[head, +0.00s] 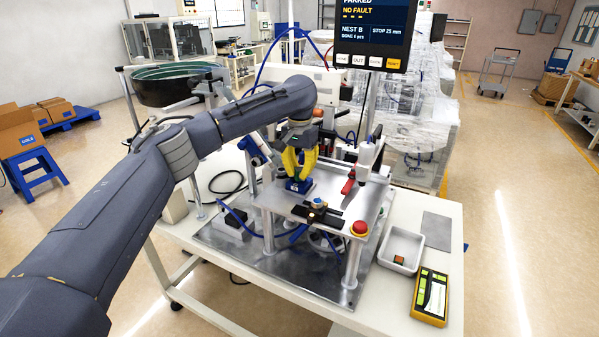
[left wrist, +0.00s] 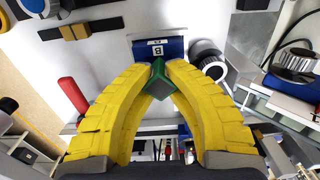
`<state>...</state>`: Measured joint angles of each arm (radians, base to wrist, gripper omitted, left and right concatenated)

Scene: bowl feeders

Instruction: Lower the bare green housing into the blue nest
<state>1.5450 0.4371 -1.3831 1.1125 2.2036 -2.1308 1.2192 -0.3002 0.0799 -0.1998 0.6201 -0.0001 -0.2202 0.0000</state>
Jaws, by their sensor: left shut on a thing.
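My left gripper (head: 297,174) has yellow fingers and points down over the raised metal plate. In the left wrist view its fingertips (left wrist: 159,72) are shut on the green housing (left wrist: 160,84). The housing sits tilted to that picture, with a corner toward the camera and a dark face showing. The blue nest (left wrist: 158,46), marked B, lies just past the fingertips. In the head view the blue nest (head: 299,187) is right under the fingers, and the fingers hide the housing. I cannot tell whether the housing touches the nest. My right gripper is not in view.
A red clamp handle (head: 349,182) stands right of the nest. A red button (head: 360,228) and a black fixture (head: 318,212) are at the plate's front. A yellow device (head: 430,297) lies at the table corner.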

